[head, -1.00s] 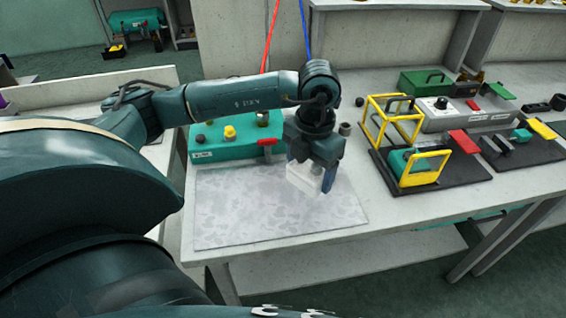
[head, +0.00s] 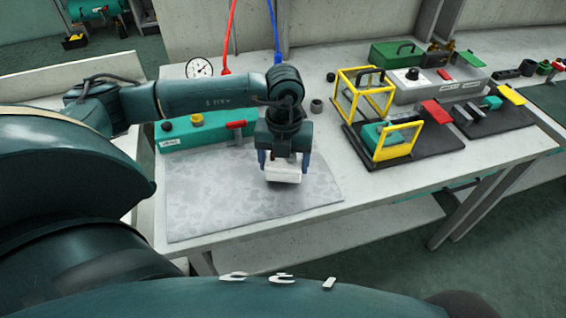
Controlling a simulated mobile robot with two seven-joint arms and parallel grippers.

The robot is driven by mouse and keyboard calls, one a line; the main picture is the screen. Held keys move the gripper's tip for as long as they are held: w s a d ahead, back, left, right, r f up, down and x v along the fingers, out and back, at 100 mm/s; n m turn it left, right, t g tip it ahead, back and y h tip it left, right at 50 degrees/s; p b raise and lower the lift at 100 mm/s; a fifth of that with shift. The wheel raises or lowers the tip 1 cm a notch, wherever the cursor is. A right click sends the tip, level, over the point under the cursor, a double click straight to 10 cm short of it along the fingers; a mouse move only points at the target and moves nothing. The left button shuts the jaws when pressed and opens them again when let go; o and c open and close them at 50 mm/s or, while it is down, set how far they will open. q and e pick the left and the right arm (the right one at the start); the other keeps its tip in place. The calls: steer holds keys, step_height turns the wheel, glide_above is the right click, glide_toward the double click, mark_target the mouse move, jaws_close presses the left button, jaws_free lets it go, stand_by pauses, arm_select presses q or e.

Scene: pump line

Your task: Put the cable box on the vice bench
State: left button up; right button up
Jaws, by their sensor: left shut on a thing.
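My left gripper (head: 284,162) is shut on a small white box (head: 284,173), which I take to be the cable box. One finger is on each side of it. The gripper points down and the box is over the right half of a grey mottled mat (head: 215,205) on a pale bench (head: 365,185). I cannot tell whether the box touches the mat. No vice can be made out, so I cannot tell whether this is the vice bench. My right gripper is not in view.
A teal box with knobs and a red handle (head: 172,143) stands behind the mat. Yellow frames (head: 400,142) on a black board are to the right, with a green case (head: 397,54) and a grey unit (head: 413,88) behind. The mat is otherwise clear.

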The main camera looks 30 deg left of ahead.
arm_select(q)
steer(key=shift+f, duration=0.8)
steer(key=shift+f, duration=0.2)
steer(key=o, duration=1)
steer(key=shift+r, duration=0.1)
steer(key=shift+r, duration=0.15)
step_height(320, 180, up, 11)
steer(key=shift+r, duration=0.5)
